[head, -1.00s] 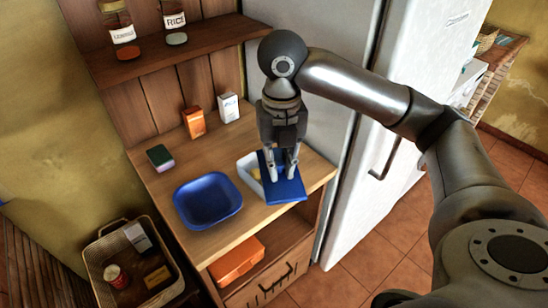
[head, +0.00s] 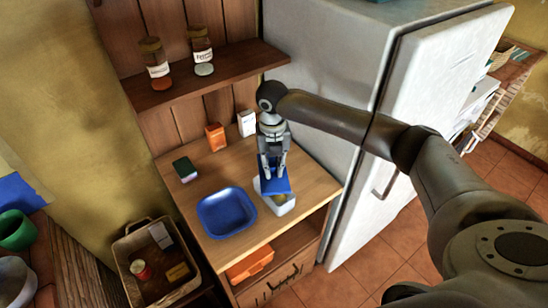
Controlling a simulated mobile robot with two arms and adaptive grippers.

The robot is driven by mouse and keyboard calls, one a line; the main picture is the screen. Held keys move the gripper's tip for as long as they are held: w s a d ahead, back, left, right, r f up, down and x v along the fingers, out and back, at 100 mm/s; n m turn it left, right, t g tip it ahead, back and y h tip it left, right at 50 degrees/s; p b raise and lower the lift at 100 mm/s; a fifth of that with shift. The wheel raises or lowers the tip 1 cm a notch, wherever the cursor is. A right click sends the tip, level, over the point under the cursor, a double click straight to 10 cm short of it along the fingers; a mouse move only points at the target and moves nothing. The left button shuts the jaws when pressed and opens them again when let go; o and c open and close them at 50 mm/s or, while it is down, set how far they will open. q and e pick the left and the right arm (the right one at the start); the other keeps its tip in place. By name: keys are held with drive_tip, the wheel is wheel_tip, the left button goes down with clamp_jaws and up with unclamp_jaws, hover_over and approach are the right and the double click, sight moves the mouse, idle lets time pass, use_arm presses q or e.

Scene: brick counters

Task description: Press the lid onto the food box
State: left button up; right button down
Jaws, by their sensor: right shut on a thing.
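The food box (head: 285,207) is a small white open container on the wooden counter, right of the blue bowl. Something yellowish shows inside it. The blue lid (head: 275,186) is in my right gripper (head: 275,172), which is shut on it. The lid is over the back part of the box, and the front part of the box shows uncovered. I cannot tell whether the lid touches the rim. My left gripper is not in view.
A blue bowl (head: 227,212) stands left of the box. A sponge (head: 185,169), an orange carton (head: 215,137) and a white carton (head: 247,123) stand behind. A shelf with jars (head: 155,64) is above. The fridge (head: 400,110) stands close on the right.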

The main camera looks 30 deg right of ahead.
sight(274, 174)
drive_tip(key=shift+w+d+f+p, duration=0.3)
drive_tip(key=shift+f, duration=0.15)
wheel_tip(274, 174, down, 4)
drive_tip(key=b, duration=0.4)
drive_tip(key=shift+f+b, duration=0.1)
drive_tip(key=shift+b, duration=0.25)
drive_tip(key=shift+f+b, duration=0.35)
drive_tip(key=shift+f, duration=0.75)
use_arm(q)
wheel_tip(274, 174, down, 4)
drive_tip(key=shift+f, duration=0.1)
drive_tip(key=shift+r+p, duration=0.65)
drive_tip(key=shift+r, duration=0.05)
use_arm(e)
drive_tip(key=shift+r, duration=0.1)
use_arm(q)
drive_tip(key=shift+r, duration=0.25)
use_arm(e)
drive_tip(key=shift+w+f, duration=0.1)
drive_tip(key=shift+f, duration=0.1)
use_arm(q)
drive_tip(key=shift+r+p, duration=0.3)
drive_tip(key=shift+p, duration=0.25)
idle(0.5)
